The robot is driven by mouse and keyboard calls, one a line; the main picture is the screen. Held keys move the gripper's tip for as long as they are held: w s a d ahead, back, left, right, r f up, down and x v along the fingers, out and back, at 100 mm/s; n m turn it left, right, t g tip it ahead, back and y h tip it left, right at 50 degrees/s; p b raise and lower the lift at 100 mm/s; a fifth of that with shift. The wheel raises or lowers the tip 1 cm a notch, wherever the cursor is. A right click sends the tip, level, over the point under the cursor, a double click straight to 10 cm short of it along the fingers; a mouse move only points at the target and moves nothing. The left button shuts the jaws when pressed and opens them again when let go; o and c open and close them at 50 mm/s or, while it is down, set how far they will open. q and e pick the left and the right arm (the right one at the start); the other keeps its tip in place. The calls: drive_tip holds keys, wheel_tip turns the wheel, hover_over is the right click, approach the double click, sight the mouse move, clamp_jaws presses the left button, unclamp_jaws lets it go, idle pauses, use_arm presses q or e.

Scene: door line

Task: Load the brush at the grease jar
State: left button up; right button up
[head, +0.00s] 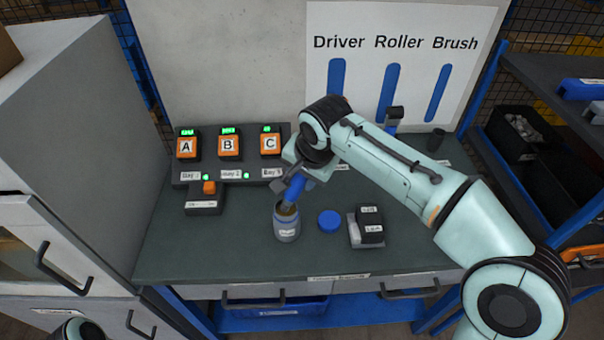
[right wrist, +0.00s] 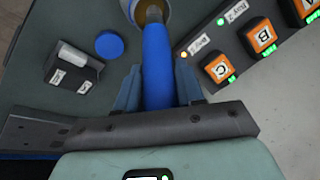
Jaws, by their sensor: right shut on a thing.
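The grease jar (head: 287,228) is a small grey-blue open jar with a pale label, standing on the dark bench top. My right gripper (head: 296,181) is shut on the blue handle of the brush (head: 293,192), just above the jar. The brush points down, slightly tilted, with its lower end at the jar's mouth; how deep it reaches is hidden. In the right wrist view the blue handle (right wrist: 157,70) runs between the fingers to the jar's rim (right wrist: 169,12). A round blue lid (head: 329,220) lies right of the jar. My left gripper is out of view.
A small black-and-grey labelled block (head: 367,227) stands right of the lid. Orange boxes A (head: 187,146), B (head: 229,146) and C (head: 270,144) stand behind, with an orange switch box (head: 207,198) in front. The front bench strip is clear. A tool board (head: 398,70) stands behind.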

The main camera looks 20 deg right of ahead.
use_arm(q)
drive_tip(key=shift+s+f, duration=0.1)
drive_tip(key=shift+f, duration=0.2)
use_arm(e)
drive_tip(key=shift+f, duration=0.4)
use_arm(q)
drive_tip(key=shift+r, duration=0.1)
use_arm(e)
drive_tip(key=shift+f, duration=0.1)
idle(0.6)
wheel_tip(320, 180, up, 4)
drive_tip(key=shift+f+p, duration=0.2)
drive_tip(key=shift+p, duration=1.05)
drive_tip(key=shift+r+p, duration=1.35)
drive_tip(key=shift+r, duration=0.5)
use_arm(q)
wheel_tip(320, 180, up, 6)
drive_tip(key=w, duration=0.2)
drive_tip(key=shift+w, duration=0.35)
use_arm(e)
drive_tip(key=shift+f, duration=0.1)
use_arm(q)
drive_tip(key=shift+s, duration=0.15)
